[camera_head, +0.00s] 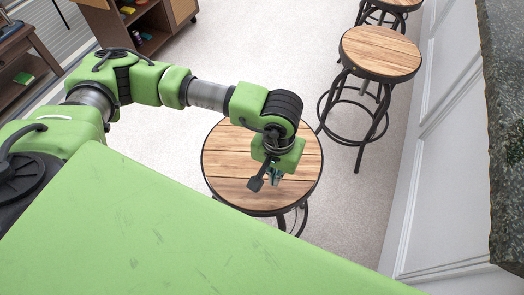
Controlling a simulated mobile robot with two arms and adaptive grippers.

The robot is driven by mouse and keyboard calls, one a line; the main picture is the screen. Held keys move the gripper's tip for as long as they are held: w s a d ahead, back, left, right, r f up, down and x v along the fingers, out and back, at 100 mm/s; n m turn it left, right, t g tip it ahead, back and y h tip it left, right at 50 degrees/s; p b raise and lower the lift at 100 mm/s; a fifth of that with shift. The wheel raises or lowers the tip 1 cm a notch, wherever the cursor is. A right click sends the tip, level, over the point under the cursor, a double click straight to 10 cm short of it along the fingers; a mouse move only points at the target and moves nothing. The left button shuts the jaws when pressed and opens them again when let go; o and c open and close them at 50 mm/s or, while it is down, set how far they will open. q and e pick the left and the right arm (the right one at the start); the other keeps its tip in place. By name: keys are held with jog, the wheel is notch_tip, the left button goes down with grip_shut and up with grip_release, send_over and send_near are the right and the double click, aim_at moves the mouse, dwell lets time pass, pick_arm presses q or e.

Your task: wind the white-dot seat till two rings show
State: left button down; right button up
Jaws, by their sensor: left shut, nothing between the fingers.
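A round stool with a wooden plank seat (226,172) and a dark metal rim stands in front of me, partly covered by my left arm. My left gripper (266,183) is over the right-hand part of this seat, pointing down, shut and empty. I cannot tell whether it touches the wood. A second stool of the same kind, with its seat (380,50) clear, stands farther back to the right. I see no white dot on either seat; part of the near seat is hidden by my arm. No rings can be made out under the near seat. My right gripper is not in view.
A third stool (397,4) is cut off at the top edge. A dark stone counter (505,120) and white panelled wall (425,150) run along the right. Wooden shelves (150,28) stand at the upper left. Pale carpet (270,50) is open between.

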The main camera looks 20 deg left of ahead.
pick_arm(q)
jog(key=shift+f, duration=1.5)
